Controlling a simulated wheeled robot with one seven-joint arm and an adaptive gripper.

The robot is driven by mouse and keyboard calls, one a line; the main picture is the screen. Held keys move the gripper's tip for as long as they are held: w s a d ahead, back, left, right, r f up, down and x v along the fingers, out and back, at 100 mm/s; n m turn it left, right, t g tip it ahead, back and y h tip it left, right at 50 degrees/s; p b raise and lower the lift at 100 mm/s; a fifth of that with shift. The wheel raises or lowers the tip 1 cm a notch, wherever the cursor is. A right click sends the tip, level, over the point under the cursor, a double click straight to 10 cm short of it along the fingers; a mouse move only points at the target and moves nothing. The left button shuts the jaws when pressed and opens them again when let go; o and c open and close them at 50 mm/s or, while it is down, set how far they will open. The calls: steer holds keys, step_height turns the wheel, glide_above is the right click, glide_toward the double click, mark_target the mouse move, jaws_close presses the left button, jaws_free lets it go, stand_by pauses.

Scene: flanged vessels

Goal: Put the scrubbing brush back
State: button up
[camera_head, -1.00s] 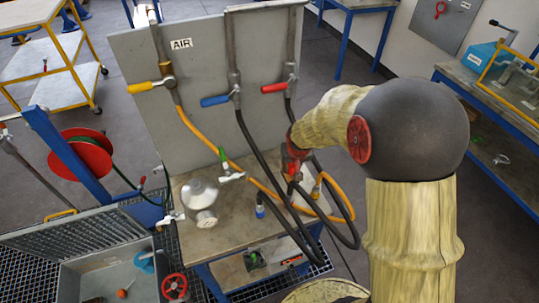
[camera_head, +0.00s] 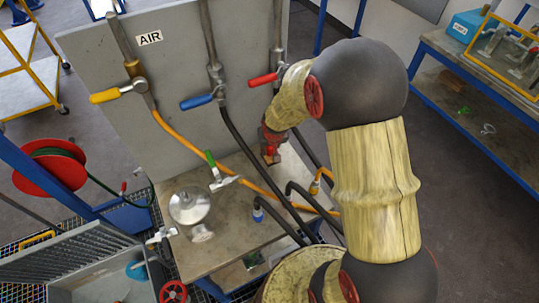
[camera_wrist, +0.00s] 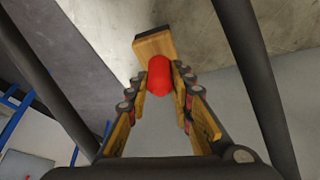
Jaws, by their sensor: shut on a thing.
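The scrubbing brush (camera_wrist: 153,44) shows in the wrist view as a wooden block with a rounded red part (camera_wrist: 160,76). My gripper (camera_wrist: 161,80) is shut on the red part, with one finger on each side. The wooden block sticks out beyond the fingertips, over a grey surface. In the head view my gripper (camera_head: 271,146) is above the back of the bench, in front of the grey panel and below the red-handled valve. The brush cannot be made out clearly there.
The bench top (camera_head: 180,255) holds a round metal vessel (camera_head: 189,206). An orange hose (camera_head: 187,140) and black hoses (camera_head: 242,148) hang from the panel (camera_head: 170,75) close to my gripper. A grey bin (camera_head: 90,288) stands at lower left.

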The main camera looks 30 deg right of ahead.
mark_target(270, 154)
steer(key=shift+f+b, duration=0.5)
steer(key=shift+f, duration=1.5)
steer(key=shift+f, duration=0.15)
steer(key=o, duration=0.9)
steer(key=shift+s, duration=0.1)
steer(key=shift+o, duration=0.5)
